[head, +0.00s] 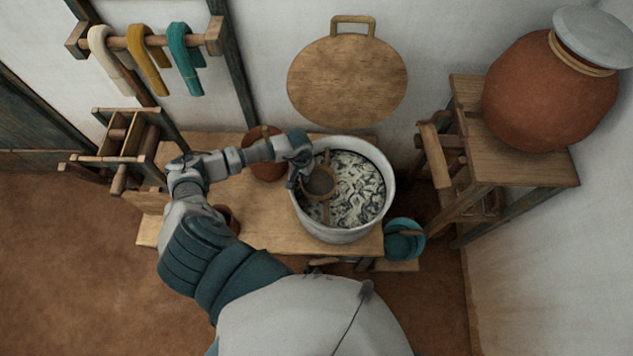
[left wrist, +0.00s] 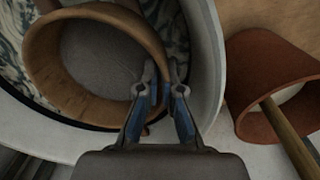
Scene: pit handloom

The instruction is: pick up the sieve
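The sieve (head: 319,183) is a round wooden rim with a grey mesh, inside the large pale pot (head: 392,190) at its left side. It also shows in the left wrist view (left wrist: 95,58). My left gripper (head: 295,178) reaches over the pot's left rim to the sieve. In the left wrist view its two blue-padded fingers (left wrist: 162,82) stand close together on either side of the sieve's wooden rim and appear shut on it. The gripper hides part of that rim. My right gripper is not in view.
The pot holds dark and pale wet material (head: 362,185) and stands on a wooden bench (head: 285,237). A brown pot (head: 265,168) stands close left of it, with a stick in it in the wrist view. A teal bucket (head: 404,246) is at the right. A large clay jar (head: 545,98) stands farther right.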

